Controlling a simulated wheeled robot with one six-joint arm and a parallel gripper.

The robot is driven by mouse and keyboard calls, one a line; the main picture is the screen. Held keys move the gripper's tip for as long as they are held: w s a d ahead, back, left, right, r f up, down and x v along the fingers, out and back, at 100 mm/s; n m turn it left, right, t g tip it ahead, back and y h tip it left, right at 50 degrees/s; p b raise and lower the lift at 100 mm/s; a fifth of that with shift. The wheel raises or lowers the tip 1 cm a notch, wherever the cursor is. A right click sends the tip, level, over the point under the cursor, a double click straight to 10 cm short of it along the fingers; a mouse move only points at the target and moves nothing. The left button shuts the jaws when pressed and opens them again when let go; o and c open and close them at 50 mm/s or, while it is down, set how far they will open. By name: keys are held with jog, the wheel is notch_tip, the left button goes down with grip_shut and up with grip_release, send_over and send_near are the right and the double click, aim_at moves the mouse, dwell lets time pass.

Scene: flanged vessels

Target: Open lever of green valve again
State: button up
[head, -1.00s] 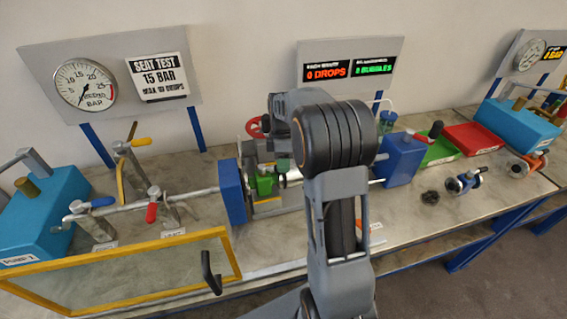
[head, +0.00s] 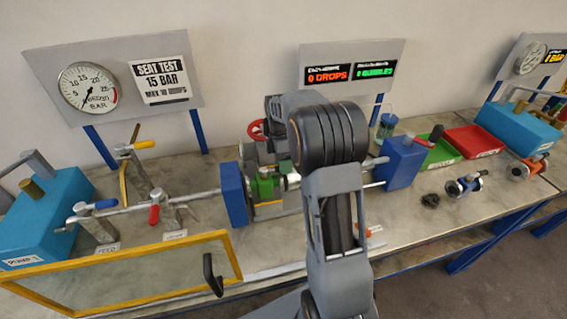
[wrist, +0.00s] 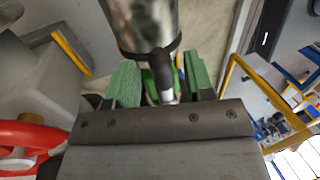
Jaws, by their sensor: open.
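The green valve (head: 265,187) is clamped in the test rig between two blue blocks, left of my arm in the head view. My arm hides part of the rig, and the fingertips cannot be made out there. In the wrist view my gripper (wrist: 161,80) is open, with a green pad on each side. A dark lever end (wrist: 160,68) and a bright metal stem lie between the pads, with gaps beside them. Bits of bright green valve body (wrist: 148,80) show behind. I cannot tell whether a pad touches the lever.
A red handwheel (head: 257,129) stands behind the valve; it is near my gripper at lower left in the wrist view. A yellow-framed clear guard (head: 130,275) is at the front left. Green (head: 440,153) and red (head: 474,141) trays and loose valves (head: 464,187) lie right.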

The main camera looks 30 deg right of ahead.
jog(key=v, duration=1.3)
jog(key=shift+r, duration=0.45)
notch_tip(320, 180, down, 6)
jog(key=s+a+m+t, duration=0.2)
jog(key=m, duration=0.8)
jog(key=s+a+m+t, duration=0.2)
jog(key=s+a+m, duration=0.1)
jog(key=s, duration=0.6)
jog(key=s+a+m+t, duration=0.3)
jog(key=s+a, duration=0.2)
jog(key=s, duration=0.5)
jog(key=shift+s+a+r+t+h, duration=0.3)
jog(key=shift+s+a+r, duration=0.05)
jog(key=shift+r, duration=0.1)
